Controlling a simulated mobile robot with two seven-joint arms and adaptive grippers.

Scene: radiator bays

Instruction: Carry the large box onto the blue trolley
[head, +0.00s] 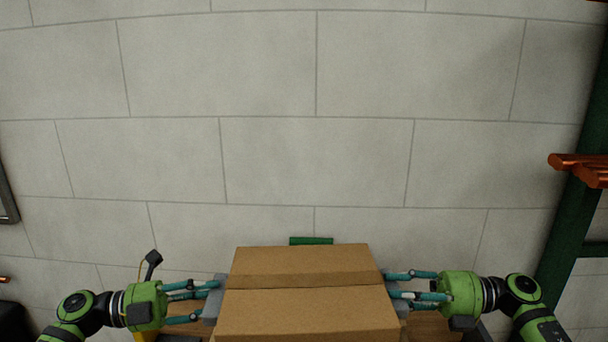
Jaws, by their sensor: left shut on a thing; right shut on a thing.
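The large brown cardboard box (305,310) is at the bottom centre of the head view, its top facing me and its lower part cut off by the frame edge. My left gripper (213,300) is at the box's left side, its grey pads against it. My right gripper (396,296) is at the box's right side in the same way. Both are shut on the box, holding it between them. I cannot tell whether the box hangs free or rests on something. No blue trolley can be made out.
A pale block wall (310,160) fills the background. A small green piece (311,240) shows just behind the box. A dark green rack post (575,220) with orange bars (580,168) stands at the right. Wooden surface parts show beside the box at the bottom.

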